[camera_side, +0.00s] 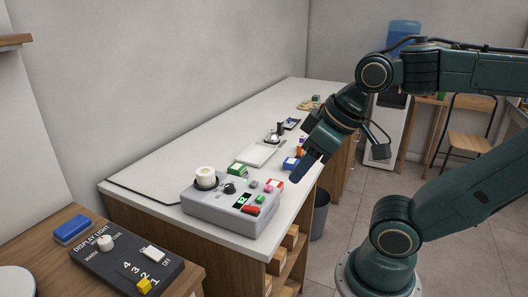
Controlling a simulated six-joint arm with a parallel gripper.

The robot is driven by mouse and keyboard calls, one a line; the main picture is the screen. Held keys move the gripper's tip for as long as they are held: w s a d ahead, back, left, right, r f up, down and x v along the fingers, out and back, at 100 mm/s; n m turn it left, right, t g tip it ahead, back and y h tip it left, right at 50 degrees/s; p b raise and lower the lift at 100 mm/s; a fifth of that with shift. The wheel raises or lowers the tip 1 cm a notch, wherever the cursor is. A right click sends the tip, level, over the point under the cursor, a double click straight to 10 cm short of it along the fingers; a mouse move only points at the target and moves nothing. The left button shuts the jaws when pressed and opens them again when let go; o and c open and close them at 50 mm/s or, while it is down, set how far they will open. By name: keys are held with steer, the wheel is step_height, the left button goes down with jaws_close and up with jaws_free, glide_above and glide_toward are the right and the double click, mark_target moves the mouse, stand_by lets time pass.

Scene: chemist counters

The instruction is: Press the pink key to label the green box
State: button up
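The grey label machine (222,213) stands at the near end of the white counter. It has a white roll, a black knob, a green-lit display (242,200) and several small coloured keys. The pink key (268,188) is at its back right, with a green key (260,198) in front of it. A green box (237,169) with a pale top sits on the counter behind the machine. My gripper (297,180) points down and left, above the counter's right edge, to the right of the keys and apart from them. Its fingers look close together, but their gap cannot be made out.
A red box (276,184) with a pale top is just behind the keys. A white tray (257,154) and small items lie farther back. A dark switch panel (123,263) is on the wooden table at left.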

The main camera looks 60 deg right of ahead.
jaws_close()
stand_by(1.4)
